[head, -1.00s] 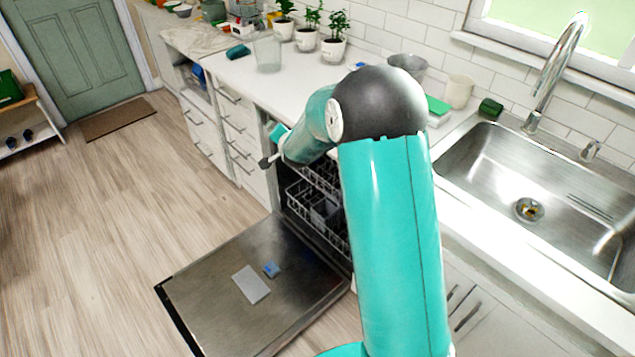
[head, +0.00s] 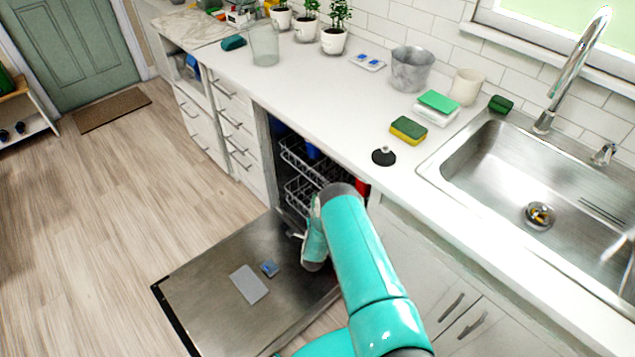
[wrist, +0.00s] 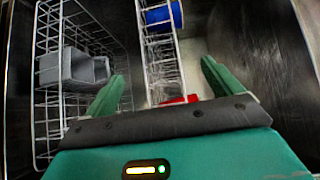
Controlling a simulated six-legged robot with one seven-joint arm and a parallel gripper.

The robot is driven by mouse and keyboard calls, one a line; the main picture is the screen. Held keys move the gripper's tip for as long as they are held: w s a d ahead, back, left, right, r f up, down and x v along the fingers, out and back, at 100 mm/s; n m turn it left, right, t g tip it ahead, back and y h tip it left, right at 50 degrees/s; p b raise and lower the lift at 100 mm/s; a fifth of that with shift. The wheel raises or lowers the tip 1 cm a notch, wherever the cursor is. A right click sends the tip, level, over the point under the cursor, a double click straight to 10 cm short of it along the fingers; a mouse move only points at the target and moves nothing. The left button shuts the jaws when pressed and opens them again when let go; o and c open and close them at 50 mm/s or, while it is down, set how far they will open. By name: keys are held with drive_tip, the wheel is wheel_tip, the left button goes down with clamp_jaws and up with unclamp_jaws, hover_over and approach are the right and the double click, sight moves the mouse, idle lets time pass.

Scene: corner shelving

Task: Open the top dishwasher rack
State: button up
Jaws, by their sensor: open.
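The dishwasher stands open, its door (head: 215,300) folded down flat. The top rack (head: 303,160) is a white wire rack inside the opening, holding a blue item and a red item. In the wrist view the top rack (wrist: 160,62) runs up the middle, with a blue cup (wrist: 160,14) and a red item (wrist: 180,100). My gripper shows in the wrist view (wrist: 165,88), open and empty, green fingers spread to either side of the top rack's line; I cannot tell whether they touch it. In the head view my arm's end is low before the opening and partly hides the racks.
The lower rack (head: 298,192) sits below, with a grey basket (wrist: 75,68) in the wrist view. A sponge (head: 408,129) and a black stopper (head: 383,156) are on the counter (head: 330,115).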

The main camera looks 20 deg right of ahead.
approach(318, 180)
drive_tip(key=x, duration=0.8)
drive_tip(key=shift+w+f, duration=0.1)
drive_tip(key=shift+f, duration=0.1)
drive_tip(key=shift+a+r, duration=0.1)
drive_tip(key=c, duration=1.3)
